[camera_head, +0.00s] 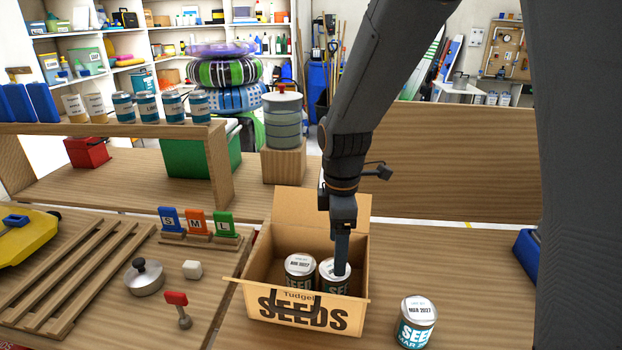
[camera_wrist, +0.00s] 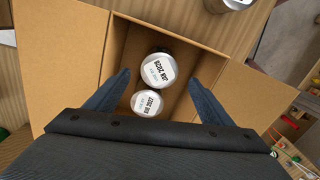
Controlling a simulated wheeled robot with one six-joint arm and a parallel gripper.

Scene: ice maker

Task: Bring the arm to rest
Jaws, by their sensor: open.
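My gripper (camera_head: 342,255) points down into an open cardboard box marked SEEDS (camera_head: 262,308). In the wrist view my gripper (camera_wrist: 158,80) is open, its two blue-grey fingers apart with cans below and between them. Two seed cans stand in the box: the left can (camera_head: 299,267) and the right can (camera_head: 332,285), the right one partly hidden by a finger. In the wrist view their lids show, one upper (camera_wrist: 158,71) and one lower (camera_wrist: 147,103). Whether a finger touches a can is unclear.
Another seed can (camera_head: 416,322) stands on the table right of the box. A shelf (camera_head: 215,165) with several cans is behind. Free table lies right of the box.

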